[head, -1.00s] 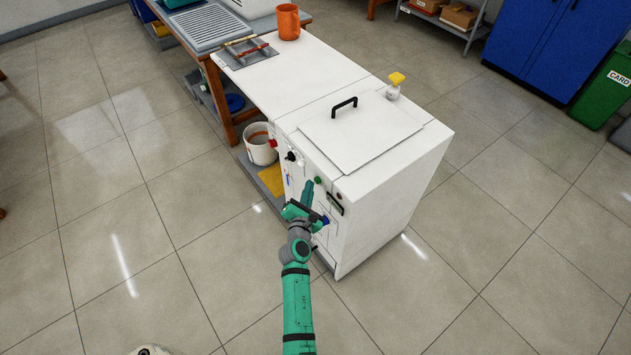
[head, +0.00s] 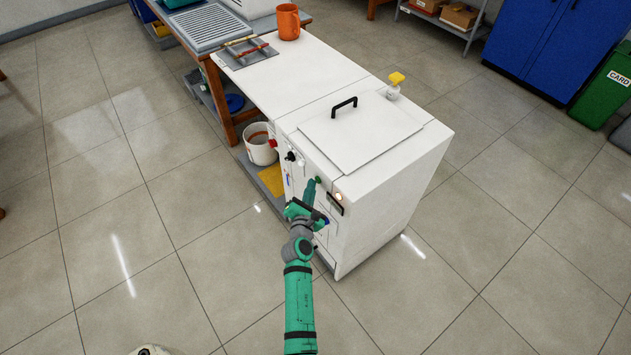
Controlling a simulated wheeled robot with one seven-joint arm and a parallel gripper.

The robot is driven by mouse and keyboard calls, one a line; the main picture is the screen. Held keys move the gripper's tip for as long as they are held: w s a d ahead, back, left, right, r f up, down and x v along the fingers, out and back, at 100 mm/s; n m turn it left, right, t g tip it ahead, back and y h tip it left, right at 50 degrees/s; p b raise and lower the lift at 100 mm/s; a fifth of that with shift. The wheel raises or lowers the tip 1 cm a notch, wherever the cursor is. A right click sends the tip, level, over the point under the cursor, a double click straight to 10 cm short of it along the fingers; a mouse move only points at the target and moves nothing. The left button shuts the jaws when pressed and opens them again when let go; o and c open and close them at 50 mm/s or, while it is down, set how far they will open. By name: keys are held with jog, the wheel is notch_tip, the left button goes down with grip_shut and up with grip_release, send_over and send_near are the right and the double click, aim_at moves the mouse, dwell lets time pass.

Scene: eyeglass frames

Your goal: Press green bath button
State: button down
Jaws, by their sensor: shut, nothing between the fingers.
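The green button (head: 318,180) sits on the front panel of the white bath cabinet (head: 385,190), below the lid's front edge. My gripper (head: 311,183) is shut and empty, its tip right at the green button. Whether the tip is touching it is too small to tell. A small round lamp (head: 338,196) to the right of the button is lit a pale warm colour. A dark display (head: 335,207) lies just below the lamp, partly behind my gripper.
A white bucket (head: 260,145) stands to the left. The floor in front is clear.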

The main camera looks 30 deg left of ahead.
dwell(0.5)
jog(key=shift+s+a, duration=0.25)
jog(key=shift+s, duration=0.55)
jog(key=shift+s+a, duration=0.1)
jog(key=shift+s+a, duration=0.3)
jog(key=shift+s, duration=0.45)
jog(key=shift+s+a, duration=0.3)
jog(key=shift+s, duration=0.4)
jog(key=shift+s+a, duration=0.3)
jog(key=shift+s, duration=0.45)
